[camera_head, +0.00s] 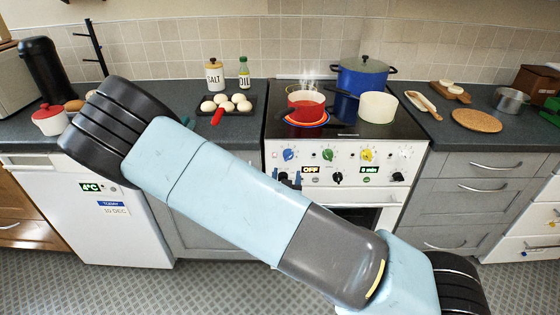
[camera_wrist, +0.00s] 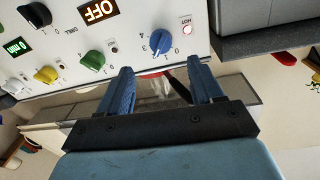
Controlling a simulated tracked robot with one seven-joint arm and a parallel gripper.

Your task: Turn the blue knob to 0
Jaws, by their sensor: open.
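The blue knob (camera_head: 288,155) is the leftmost in the top row on the white stove front. In the wrist view the blue knob (camera_wrist: 161,41) is upside down, with digits around it including 0, 3 and 4; I cannot tell clearly which its pointer marks. My gripper (camera_wrist: 162,72) is open and empty. Its two blue fingers stand apart, with their tips just short of the knob in the picture and not around it. In the head view my arm hides most of the gripper.
A red pot (camera_head: 305,106) steams on a glowing burner above the blue knob. Green (camera_head: 328,155), yellow (camera_head: 367,155) and white (camera_head: 404,153) knobs share its row. An OFF display (camera_wrist: 98,11) is nearby. A grey cabinet (camera_head: 475,192) stands right of the stove.

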